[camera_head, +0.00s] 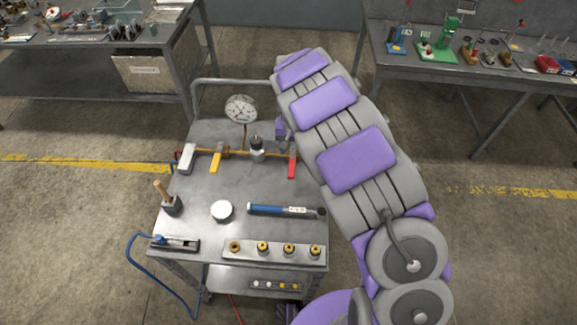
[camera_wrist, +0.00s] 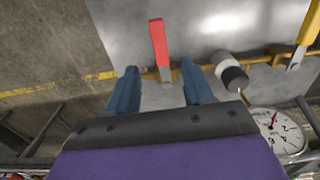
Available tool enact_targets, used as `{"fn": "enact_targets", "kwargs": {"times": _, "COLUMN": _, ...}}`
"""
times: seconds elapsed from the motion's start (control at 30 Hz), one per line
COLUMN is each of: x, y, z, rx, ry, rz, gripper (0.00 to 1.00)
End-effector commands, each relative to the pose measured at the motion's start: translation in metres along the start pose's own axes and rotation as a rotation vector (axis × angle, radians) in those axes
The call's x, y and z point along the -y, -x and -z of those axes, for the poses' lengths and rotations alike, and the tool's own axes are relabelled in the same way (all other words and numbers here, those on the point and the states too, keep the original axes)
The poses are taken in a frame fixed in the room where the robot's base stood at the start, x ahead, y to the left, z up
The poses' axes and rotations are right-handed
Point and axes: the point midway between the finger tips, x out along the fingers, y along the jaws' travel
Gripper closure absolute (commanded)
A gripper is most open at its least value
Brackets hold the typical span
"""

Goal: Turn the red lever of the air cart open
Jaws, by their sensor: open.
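The red lever (camera_head: 292,168) is at the right end of the brass pipe (camera_head: 235,153) on the air cart (camera_head: 190,217). It points toward the cart's front, across the pipe. In the wrist view the red lever (camera_wrist: 159,42) extends up the picture from the pipe. My gripper (camera_wrist: 159,72) is open, with one blue-grey finger on each side of the lever's base in the picture. I cannot tell its height above the lever or see any contact. In the head view my arm partly hides the gripper near the pipe's right end.
A yellow lever (camera_head: 215,163), a grey valve body (camera_head: 257,150) and a pressure gauge (camera_head: 241,109) share the pipe. Benches (camera_head: 480,75) stand behind.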

Motion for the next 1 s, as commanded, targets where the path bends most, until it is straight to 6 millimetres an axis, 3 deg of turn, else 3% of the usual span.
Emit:
{"fn": "enact_targets", "kwargs": {"times": 0.1, "x": 0.002, "y": -0.028, "z": -0.001, "rx": 0.003, "ry": -0.001, "rz": -0.004, "gripper": 0.49}}
{"fn": "enact_targets", "kwargs": {"times": 0.4, "x": 0.017, "y": -0.080, "z": -0.001, "rx": -0.001, "ry": 0.001, "rz": -0.018, "gripper": 0.49}}
{"fn": "enact_targets", "kwargs": {"times": 0.6, "x": 0.010, "y": -0.093, "z": 0.000, "rx": -0.001, "ry": -0.001, "rz": -0.010, "gripper": 0.49}}
{"fn": "enact_targets", "kwargs": {"times": 0.93, "x": 0.008, "y": -0.094, "z": 0.000, "rx": -0.002, "ry": -0.001, "rz": -0.008, "gripper": 0.49}}
{"fn": "enact_targets", "kwargs": {"times": 1.0, "x": 0.011, "y": -0.094, "z": 0.000, "rx": -0.003, "ry": -0.001, "rz": -0.010, "gripper": 0.56}}
